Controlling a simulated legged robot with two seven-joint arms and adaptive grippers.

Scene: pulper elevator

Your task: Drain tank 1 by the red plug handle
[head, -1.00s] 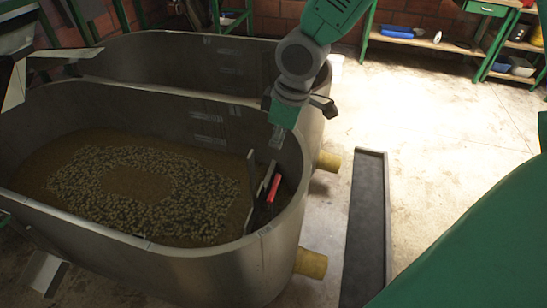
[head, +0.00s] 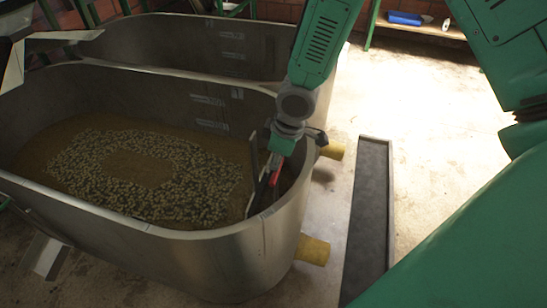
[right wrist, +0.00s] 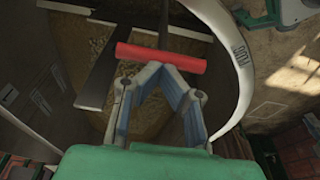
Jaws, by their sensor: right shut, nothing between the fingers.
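The near steel tank (head: 150,255) holds brown liquid with a ring of floating beans (head: 130,165). The red plug handle (head: 275,178) is inside it at the right end, beside a dark upright plate. In the right wrist view the red handle (right wrist: 160,57) is a bar lying across just ahead of the fingertips. My right gripper (head: 272,160) reaches down over the tank's right end, close to the handle. In the right wrist view its fingers (right wrist: 157,70) meet at the tips, empty; I cannot tell whether they touch the bar.
A second steel tank (head: 180,32) stands behind. Yellow outlet pipes (head: 314,250) stick out at the right of the tanks, with a dark floor channel (head: 368,215) beyond. The tank's curved rim (right wrist: 243,85) is close to the right gripper. Concrete floor (head: 425,120) is open on the right.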

